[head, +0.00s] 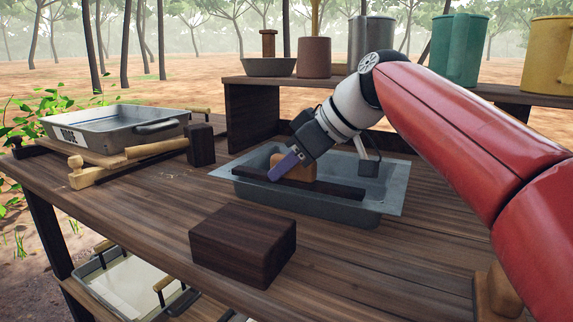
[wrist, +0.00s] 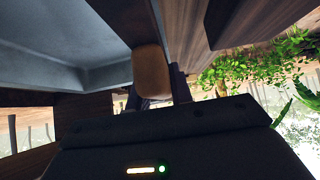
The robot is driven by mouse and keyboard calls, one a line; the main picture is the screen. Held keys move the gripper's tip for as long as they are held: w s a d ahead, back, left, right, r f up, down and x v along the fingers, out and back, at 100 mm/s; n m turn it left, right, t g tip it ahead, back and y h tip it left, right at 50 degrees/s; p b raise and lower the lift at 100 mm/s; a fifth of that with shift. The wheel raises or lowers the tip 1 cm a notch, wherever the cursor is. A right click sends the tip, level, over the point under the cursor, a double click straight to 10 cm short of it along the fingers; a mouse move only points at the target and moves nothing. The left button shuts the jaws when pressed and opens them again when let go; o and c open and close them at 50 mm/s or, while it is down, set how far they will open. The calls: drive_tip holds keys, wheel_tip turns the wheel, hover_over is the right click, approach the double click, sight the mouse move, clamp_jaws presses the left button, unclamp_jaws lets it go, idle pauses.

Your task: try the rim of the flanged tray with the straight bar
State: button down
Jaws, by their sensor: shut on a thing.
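The flanged tray (head: 345,208) is a grey metal tray with a wide flat rim, standing in the middle of the wooden bench. The straight bar (head: 340,188) is dark wood with a light wooden grip block (head: 300,172). It lies along the near side of the tray; I cannot tell if it touches the rim. My gripper (head: 290,165), with purple fingers, is shut on the grip block, partly hiding it. In the wrist view the block (wrist: 152,72) sits between my fingers (wrist: 160,90), the bar (wrist: 148,22) runs behind it, and the tray (wrist: 60,55) is at the left.
A dark wooden block (head: 243,245) stands on the bench in front of the tray. A labelled metal tray (head: 118,133) sits at the left, beside a small dark block (head: 201,145) and light wooden pieces (head: 92,175). Several cups line the raised shelf (head: 290,82) behind.

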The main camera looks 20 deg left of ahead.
drive_tip(key=shift+f, duration=0.15)
drive_tip(key=shift+f+b, duration=0.3)
drive_tip(key=shift+b, duration=0.05)
drive_tip(key=c, duration=1.2)
unclamp_jaws()
drive_tip(key=shift+o, duration=0.2)
drive_tip(key=p+v, duration=0.1)
drive_tip(key=v, duration=0.7)
drive_tip(key=shift+a, duration=0.1)
drive_tip(key=shift+r, duration=0.1)
wheel_tip(320, 180, up, 5)
drive_tip(key=p, duration=0.5)
